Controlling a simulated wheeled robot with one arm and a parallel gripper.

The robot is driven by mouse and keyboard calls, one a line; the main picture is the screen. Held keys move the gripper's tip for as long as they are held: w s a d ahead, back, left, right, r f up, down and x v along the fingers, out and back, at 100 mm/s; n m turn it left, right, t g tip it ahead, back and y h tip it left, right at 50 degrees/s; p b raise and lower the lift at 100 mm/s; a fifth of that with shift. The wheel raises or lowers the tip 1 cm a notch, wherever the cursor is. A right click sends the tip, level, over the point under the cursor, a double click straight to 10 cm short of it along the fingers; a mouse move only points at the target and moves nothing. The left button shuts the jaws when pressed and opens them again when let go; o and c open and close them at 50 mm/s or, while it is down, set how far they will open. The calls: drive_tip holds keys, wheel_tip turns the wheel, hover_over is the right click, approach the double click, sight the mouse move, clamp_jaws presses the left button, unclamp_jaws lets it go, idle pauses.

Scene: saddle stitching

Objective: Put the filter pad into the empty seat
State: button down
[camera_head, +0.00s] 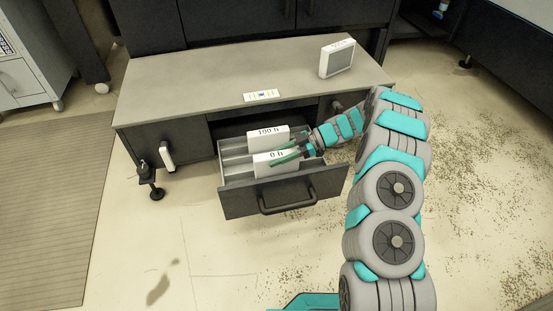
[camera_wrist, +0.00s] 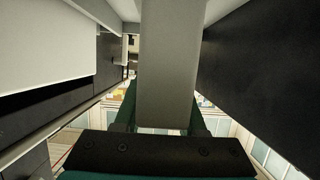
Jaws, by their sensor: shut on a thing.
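A white slab-shaped pad marked "0 h" (camera_head: 262,169) is in the front part of the open drawer (camera_head: 237,204). My gripper (camera_head: 285,158) reaches in from the right, with its green fingers shut on this pad. In the wrist view the pad's narrow grey edge (camera_wrist: 168,60) stands between the fingers. A similar white pad marked "100 h" (camera_head: 267,138) stands behind it in the drawer, apart from it. A framed grey-faced block (camera_head: 338,60) stands upright on the desk top; its label is too small to read. I cannot tell which place is the empty seat.
The dark drawer front with its handle (camera_head: 288,204) juts out below the desk (camera_head: 190,75). Dark walls (camera_wrist: 265,60) are close on the right in the wrist view. A small card (camera_head: 262,95) lies on the desk. Much of the desk top is clear.

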drive_tip(key=shift+f, duration=0.45)
drive_tip(key=shift+c, duration=2.4)
unclamp_jaws()
drive_tip(key=shift+r, duration=0.1)
drive_tip(key=v, duration=1.2)
drive_tip(key=shift+p, duration=0.35)
